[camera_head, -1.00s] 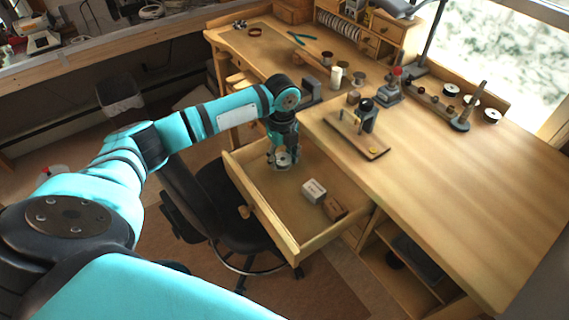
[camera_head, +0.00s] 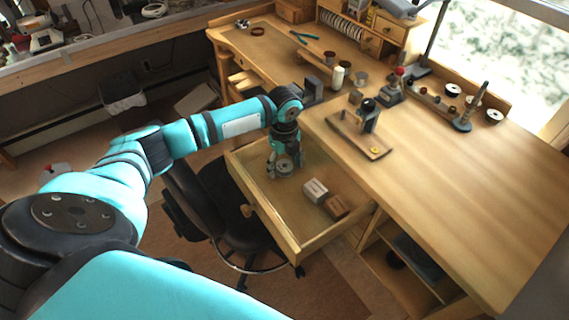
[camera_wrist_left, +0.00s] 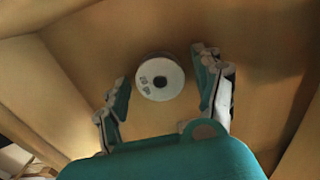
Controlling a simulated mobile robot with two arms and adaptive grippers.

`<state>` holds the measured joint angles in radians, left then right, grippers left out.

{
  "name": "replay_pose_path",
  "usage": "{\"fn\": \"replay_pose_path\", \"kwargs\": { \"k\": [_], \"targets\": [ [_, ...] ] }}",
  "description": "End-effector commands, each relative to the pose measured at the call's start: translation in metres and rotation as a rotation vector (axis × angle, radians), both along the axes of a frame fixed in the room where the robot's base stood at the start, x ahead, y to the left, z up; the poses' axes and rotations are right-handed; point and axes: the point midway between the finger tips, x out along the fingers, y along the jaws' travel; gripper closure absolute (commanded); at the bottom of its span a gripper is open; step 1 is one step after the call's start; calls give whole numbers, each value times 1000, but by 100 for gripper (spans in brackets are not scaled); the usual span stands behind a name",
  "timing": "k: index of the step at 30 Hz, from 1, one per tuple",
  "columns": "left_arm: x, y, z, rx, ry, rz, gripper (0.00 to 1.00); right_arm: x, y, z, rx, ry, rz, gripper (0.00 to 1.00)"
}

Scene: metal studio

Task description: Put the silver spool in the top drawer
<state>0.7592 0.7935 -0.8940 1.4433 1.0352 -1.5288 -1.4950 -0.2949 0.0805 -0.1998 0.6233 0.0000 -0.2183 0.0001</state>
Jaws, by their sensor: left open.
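The silver spool (camera_wrist_left: 161,78) lies in the open top drawer (camera_head: 271,228), its round labelled face toward the left wrist camera. It also shows small in the head view (camera_head: 284,171), near the drawer's far left corner. My left gripper (camera_wrist_left: 162,66) is open, with one finger on each side of the spool. A gap shows between the spool and both fingers. In the head view the left gripper (camera_head: 285,164) points down inside the drawer. My right gripper is not in view.
A white-grey box (camera_head: 316,190) and a brown box (camera_head: 337,206) lie in the drawer, right of the gripper. The desk edge (camera_head: 340,160) rises behind it. A black chair (camera_head: 225,205) stands by the drawer. The drawer's middle floor is clear.

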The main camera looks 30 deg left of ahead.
Motion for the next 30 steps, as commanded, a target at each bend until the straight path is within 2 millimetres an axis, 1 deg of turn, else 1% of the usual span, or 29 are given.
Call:
{"fn": "replay_pose_path", "kwargs": {
  "k": [4,7,11,15,18,21,25,30],
  "targets": [
    [0,0,5,1,-1,0,32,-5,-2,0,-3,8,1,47],
    [1,0,18,-2,-4,-1,32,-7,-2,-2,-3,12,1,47],
    [1,1,44,0,-5,0,32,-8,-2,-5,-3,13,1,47],
    [1,0,76,0,-4,-1,32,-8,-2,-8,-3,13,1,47],
    [1,0,95,-1,-4,1,32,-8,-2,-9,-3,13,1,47],
    [1,0,109,-1,-3,1,32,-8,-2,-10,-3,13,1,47],
    [0,0,120,0,-1,0,32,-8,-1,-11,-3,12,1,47],
    [-1,0,124,-1,1,1,32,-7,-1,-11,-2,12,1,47]
  ]
}}
